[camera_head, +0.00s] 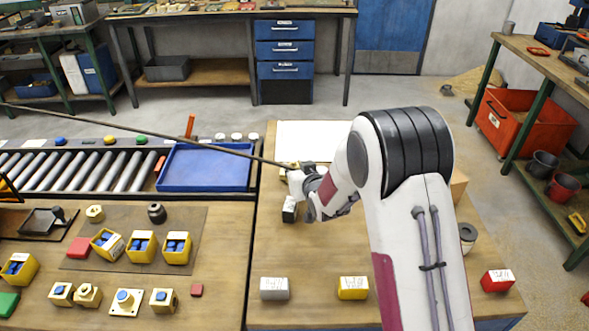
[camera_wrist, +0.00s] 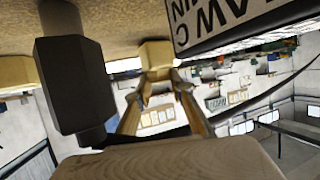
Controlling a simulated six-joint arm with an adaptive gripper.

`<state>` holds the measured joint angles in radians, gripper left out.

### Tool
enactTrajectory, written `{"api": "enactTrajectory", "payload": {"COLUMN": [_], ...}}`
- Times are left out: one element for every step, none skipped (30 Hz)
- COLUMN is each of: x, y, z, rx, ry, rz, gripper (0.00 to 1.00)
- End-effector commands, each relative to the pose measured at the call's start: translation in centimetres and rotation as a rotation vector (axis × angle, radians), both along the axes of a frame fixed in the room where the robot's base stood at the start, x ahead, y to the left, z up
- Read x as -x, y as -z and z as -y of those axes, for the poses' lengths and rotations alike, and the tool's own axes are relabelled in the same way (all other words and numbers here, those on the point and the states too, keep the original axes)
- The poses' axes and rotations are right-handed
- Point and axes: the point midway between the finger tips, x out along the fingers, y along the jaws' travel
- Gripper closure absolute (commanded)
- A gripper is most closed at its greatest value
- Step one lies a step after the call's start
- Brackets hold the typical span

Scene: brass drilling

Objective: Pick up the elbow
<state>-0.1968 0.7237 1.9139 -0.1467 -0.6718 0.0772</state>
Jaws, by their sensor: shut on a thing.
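My gripper (camera_wrist: 158,100) shows in the wrist view with its two fingers closing on a pale brass-coloured piece (camera_wrist: 157,53), which I take to be the elbow. Only its blocky end shows, and its bend cannot be made out. The piece is close to the tan worktop, and I cannot tell if it touches it. In the head view my gripper (camera_head: 302,182) is low over the middle bench (camera_head: 325,250), small and partly covered by my own arm. A small yellowish piece (camera_head: 285,167) shows beside it.
A dark blocky object (camera_wrist: 72,80) stands close beside the fingers, left in the wrist view. A lettered sign (camera_wrist: 235,18) is close on the other side. A blue tray (camera_head: 205,168) lies left of the bench. White and yellow boxes (camera_head: 353,287) stand at its front.

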Motion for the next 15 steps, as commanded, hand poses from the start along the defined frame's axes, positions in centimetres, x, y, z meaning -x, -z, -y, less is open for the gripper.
{"api": "enactTrajectory", "payload": {"x": [-0.1,-0.2,-0.2,-0.2,-0.2,-0.2,-0.2,-0.2,-0.2,-0.2,-0.2,-0.2,-0.2,-0.2,-0.2], "y": [-0.7,-1.0,-1.4,-1.7,-2.0,-2.4,-2.8,-3.2,-3.7,-4.1,-4.5,-5.0,-5.4,-5.9,-6.4], "z": [0.0,0.0,0.0,0.0,0.0,0.0,-0.1,-0.1,-0.1,-0.1,0.0,0.0,0.0,0.0,0.0], "rx": [-0.002,-0.002,-0.002,-0.002,-0.002,-0.002,-0.003,-0.003,-0.003,-0.003,-0.004,-0.004,-0.004,-0.004,-0.003], "ry": [0.0,0.0,0.0,0.0,0.0,0.0,0.0,0.0,0.0,0.0,0.0,0.0,0.0,0.0,0.0], "rz": [0.009,0.01,0.01,0.01,0.01,0.011,0.012,0.012,0.012,0.013,0.012,0.012,0.012,0.012,0.013], "gripper": [1.0,1.0,1.0,1.0,1.0,1.0,1.0,1.0,1.0,1.0,1.0,1.0,1.0,1.0,1.0]}}
